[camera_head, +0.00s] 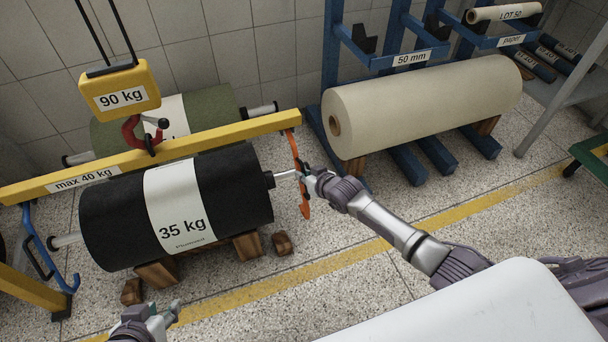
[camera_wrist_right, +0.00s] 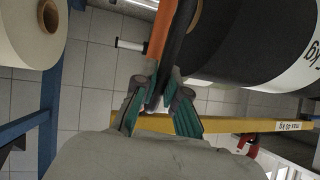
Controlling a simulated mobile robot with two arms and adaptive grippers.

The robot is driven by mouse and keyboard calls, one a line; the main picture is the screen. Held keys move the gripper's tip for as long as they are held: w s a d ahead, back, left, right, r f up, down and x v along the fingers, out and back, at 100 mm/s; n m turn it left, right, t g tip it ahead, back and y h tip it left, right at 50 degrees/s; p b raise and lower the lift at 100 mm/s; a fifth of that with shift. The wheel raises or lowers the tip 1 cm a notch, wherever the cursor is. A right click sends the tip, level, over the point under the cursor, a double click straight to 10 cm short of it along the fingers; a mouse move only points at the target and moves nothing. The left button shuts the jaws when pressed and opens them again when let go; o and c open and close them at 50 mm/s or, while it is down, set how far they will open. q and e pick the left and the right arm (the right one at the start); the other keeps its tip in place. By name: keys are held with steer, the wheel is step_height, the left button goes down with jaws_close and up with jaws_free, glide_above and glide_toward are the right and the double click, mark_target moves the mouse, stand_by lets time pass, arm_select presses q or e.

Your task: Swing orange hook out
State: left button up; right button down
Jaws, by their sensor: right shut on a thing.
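The orange hook (camera_head: 303,190) hangs from the right end of the yellow beam (camera_head: 235,130), beside the end of the black roll (camera_head: 210,195) marked 35 kg. My right gripper (camera_head: 304,180) is shut on the orange hook at about mid-length. In the right wrist view the orange strip (camera_wrist_right: 161,35) runs down to the teal fingers of my right gripper (camera_wrist_right: 158,100), with a dark strip beside it. My left gripper (camera_head: 163,314) is low at the bottom edge, away from the roll; its fingers look apart and empty.
A blue hook (camera_head: 50,255) hangs at the beam's left end. A cream roll (camera_head: 420,100) lies on a blue rack to the right. A white surface (camera_head: 480,310) fills the front right.

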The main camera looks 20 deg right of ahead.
steer(key=c, duration=1.2)
jaws_free()
steer(key=shift+s, duration=0.1)
steer(key=v, duration=1.2)
